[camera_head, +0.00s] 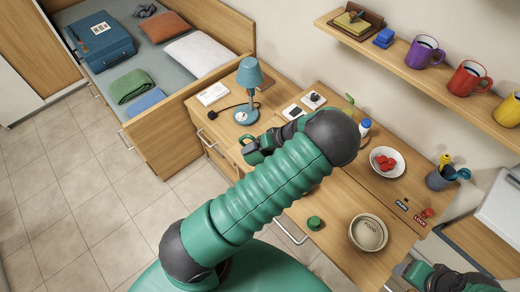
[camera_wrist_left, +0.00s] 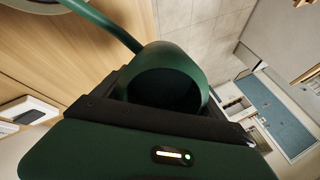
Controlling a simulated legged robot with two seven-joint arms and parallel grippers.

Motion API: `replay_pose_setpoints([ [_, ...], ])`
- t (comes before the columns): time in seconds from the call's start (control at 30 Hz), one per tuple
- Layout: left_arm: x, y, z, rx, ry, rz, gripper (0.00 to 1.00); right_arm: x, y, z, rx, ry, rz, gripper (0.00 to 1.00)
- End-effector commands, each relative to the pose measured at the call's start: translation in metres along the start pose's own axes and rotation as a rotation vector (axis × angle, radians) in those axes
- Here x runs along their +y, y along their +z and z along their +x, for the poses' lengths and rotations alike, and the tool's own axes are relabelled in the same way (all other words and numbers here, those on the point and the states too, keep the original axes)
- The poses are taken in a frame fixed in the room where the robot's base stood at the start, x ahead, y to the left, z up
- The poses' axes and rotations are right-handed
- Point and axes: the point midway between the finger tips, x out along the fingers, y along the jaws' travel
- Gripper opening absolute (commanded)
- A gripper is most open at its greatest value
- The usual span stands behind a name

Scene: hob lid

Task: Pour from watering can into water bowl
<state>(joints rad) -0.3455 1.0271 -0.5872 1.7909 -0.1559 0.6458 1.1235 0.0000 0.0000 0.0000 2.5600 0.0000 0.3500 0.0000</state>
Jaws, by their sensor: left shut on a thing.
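My left gripper (camera_wrist_left: 165,102) is shut on the dark green watering can (camera_wrist_left: 172,75). In the left wrist view its round, dark opening faces the camera and a thin green tube reaches to the upper left. In the head view my left arm hides much of the can, and the left gripper (camera_head: 256,149) shows only partly at the wooden counter's left side. A cream bowl marked FOOD (camera_head: 368,233) sits at the front right. I see no bowl marked as water. My right gripper (camera_head: 418,274) is at the bottom right, partly cut off; its jaws are unclear.
A blue lamp (camera_head: 249,85) stands at the back left. A shelf with several mugs (camera_head: 425,52) hangs above.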

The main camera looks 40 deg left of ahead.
Motion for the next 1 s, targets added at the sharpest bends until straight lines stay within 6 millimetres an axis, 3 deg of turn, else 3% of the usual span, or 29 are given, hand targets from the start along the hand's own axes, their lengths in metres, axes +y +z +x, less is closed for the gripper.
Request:
replay_pose_setpoints([
  [1.0, -0.02, -0.007, -0.004, 0.053, -0.078, -0.007, 0.13, 0.0, -0.001, -0.005, 0.0, 0.0, 0.0, 0.66],
])
